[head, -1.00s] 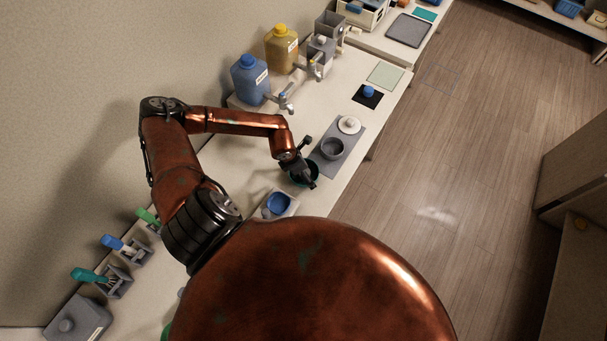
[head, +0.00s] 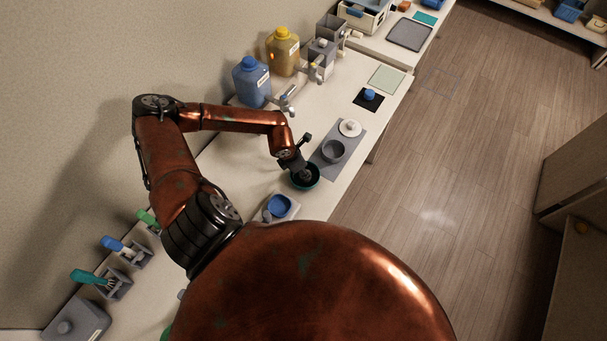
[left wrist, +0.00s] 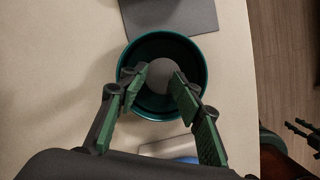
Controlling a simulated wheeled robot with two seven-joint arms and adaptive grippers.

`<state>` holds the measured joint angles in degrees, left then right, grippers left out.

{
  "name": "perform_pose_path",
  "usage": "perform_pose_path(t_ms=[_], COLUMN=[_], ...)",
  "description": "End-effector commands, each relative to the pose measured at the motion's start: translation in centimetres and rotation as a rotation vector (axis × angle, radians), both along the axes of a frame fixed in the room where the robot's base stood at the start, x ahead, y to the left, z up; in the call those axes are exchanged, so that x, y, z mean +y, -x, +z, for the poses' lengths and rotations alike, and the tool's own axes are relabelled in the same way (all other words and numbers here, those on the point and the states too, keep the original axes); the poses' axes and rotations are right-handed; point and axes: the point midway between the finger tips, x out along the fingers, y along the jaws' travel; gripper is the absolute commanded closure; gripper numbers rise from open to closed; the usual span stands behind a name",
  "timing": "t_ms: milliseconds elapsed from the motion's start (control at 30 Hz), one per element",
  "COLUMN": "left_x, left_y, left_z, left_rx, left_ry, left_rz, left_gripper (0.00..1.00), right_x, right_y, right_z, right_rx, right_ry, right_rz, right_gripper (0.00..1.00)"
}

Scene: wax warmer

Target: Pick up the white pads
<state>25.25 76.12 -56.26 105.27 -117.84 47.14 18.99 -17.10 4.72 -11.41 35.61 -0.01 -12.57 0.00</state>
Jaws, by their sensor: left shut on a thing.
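A grey mat (head: 323,166) beside the bowl carries a grey cup (head: 333,150) and a white lidded item (head: 349,128). A blue dish (head: 279,205) stands nearer me. Blue (head: 251,83) and yellow (head: 283,52) jugs stand at the wall. The counter's right edge is close.

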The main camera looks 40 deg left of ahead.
Motion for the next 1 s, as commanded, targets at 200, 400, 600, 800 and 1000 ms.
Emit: perform_pose_path(t_ms=[200,400,600,800,1000], left_x=[-1.7,-3.9,-6.2,-7.5,-8.0], left_y=[2.4,5.9,9.3,11.4,12.1], left_z=[2.9,6.4,8.3,9.5,10.0], left_rx=[0.001,0.003,0.001,0.003,0.003], left_ry=[0.006,0.008,0.008,0.009,0.008], left_rz=[-0.005,-0.007,-0.006,-0.003,-0.002], left_gripper=[1.00,1.00,1.00,1.00,1.00], right_x=[0.1,0.5,0.5,0.5,0.3], right_y=[0.6,0.1,0.4,0.4,0.4], right_z=[-1.4,-3.0,-4.4,-5.1,-5.3], right_rx=[0.008,0.003,0.007,0.007,0.006], right_ry=[-0.001,-0.005,-0.005,-0.005,-0.003], right_rz=[-0.002,-0.002,-0.002,-0.002,-0.001], right_gripper=[0.60,0.60,0.60,0.60,0.60])
